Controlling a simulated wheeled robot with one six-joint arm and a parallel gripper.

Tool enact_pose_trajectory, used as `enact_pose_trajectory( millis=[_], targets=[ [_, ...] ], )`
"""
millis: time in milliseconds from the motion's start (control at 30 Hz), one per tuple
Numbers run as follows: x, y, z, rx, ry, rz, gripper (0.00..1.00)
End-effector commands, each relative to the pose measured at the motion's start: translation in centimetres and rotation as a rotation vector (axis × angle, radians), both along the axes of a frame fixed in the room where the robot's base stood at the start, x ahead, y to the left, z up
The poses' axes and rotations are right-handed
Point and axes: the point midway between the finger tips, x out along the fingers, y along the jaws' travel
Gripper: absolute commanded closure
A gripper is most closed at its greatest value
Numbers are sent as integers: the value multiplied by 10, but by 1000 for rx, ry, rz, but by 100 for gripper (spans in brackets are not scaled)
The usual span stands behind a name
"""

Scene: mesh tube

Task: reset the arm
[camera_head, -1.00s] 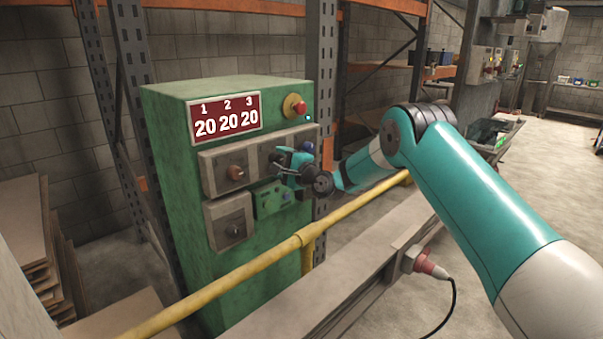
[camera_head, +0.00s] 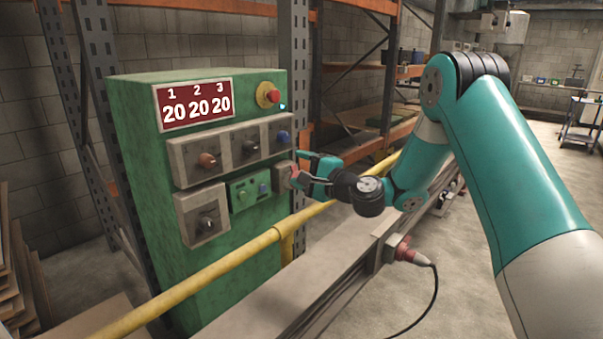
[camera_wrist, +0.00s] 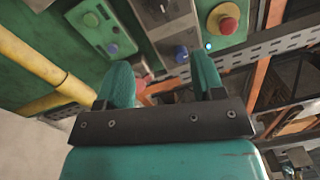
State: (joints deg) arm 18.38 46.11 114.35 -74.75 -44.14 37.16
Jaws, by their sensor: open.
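My arm reaches in from the right in the head view, bent at a raised elbow. My gripper (camera_head: 300,169) is open, close to the right side of the green control cabinet (camera_head: 135,155). In the wrist view my gripper (camera_wrist: 160,80) shows two teal fingers spread apart, with no object held between them. A small reddish knob shows just past the left finger there, partly hidden; I cannot tell whether it touches.
The cabinet carries a display (camera_head: 194,104) reading 20 20 20, a red emergency button (camera_head: 269,95) and several knobs. A yellow rail (camera_head: 230,257) and a grey beam (camera_head: 285,290) run in front. Metal shelving stands behind.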

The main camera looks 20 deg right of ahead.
Motion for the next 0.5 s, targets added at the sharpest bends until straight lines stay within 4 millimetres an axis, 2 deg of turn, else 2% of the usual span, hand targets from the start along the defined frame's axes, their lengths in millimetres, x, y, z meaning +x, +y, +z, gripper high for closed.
enact_pose_trajectory(
  millis=[367,433,500],
  targets=[
    [0,0,0,0,0,1,38],
    [-1,5,3,-13,-2,14,38],
    [-7,20,12,-59,-4,58,38]
  ],
)
